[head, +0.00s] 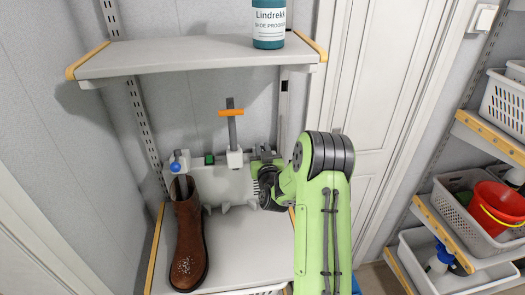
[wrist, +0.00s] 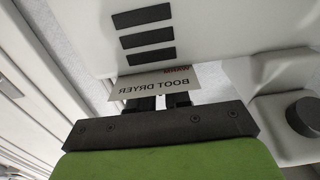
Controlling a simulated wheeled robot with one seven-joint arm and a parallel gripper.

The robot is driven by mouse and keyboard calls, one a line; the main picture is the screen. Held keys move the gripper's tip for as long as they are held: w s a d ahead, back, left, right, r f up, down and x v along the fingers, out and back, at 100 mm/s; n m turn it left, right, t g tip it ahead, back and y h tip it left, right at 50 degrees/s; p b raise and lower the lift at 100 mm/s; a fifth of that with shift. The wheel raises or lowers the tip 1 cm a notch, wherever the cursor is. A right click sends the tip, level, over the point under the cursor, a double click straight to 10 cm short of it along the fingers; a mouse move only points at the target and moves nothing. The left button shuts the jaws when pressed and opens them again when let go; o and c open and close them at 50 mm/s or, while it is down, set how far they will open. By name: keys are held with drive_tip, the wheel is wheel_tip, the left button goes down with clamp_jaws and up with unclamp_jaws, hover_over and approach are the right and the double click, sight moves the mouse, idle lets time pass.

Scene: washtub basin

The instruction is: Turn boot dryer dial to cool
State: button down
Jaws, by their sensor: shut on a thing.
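The boot dryer (wrist: 215,25) is a pale body with dark vent slots in the wrist view. Its BOOT DRYER label (wrist: 150,85) reads reversed, with red WARM lettering partly showing. My gripper (wrist: 160,102) reaches up to the label, its dark fingers close together. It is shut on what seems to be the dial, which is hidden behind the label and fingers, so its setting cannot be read. In the head view my gripper (head: 262,178) is at the right of the pale dryer body (head: 238,186), mostly hidden by my green arm.
A brown boot (head: 188,240) stands on the lower shelf at left. An orange-topped lever (head: 231,113), a blue knob (head: 175,167) and a green block (head: 209,159) are along the back. The upper shelf (head: 180,56) holds a teal bottle (head: 268,25). Baskets (head: 505,105) fill the right rack.

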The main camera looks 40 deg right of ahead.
drive_tip(key=b, duration=0.4)
drive_tip(key=shift+f+n+y, duration=0.25)
drive_tip(key=shift+n+y, duration=0.05)
drive_tip(key=shift+y, duration=0.1)
drive_tip(key=n+t+y+b, duration=0.1)
drive_tip(key=b, duration=0.5)
drive_tip(key=shift+f+b, duration=0.15)
drive_tip(key=shift+b, duration=0.15)
drive_tip(key=shift+y+b, duration=0.3)
drive_tip(key=shift+b, duration=0.55)
drive_tip(key=n+y+b, duration=0.1)
drive_tip(key=b, duration=0.2)
drive_tip(key=n+y+b, duration=0.1)
drive_tip(key=y+b, duration=0.1)
drive_tip(key=shift+d+r+t+b, duration=0.2)
drive_tip(key=shift+t+b, duration=0.1)
drive_tip(key=shift+b, duration=0.1)
drive_tip(key=n+y+b, duration=0.1)
drive_tip(key=n+y, duration=0.1)
drive_tip(key=y, duration=0.1)
drive_tip(key=shift+r+b, duration=0.1)
drive_tip(key=shift+b, duration=0.25)
drive_tip(key=shift+r+n+y+p, duration=0.2)
drive_tip(key=shift+n+y+p, duration=1.1)
drive_tip(key=shift+y, duration=1)
drive_tip(key=shift+n+g+y, duration=0.3)
drive_tip(key=shift+n+g, duration=0.1)
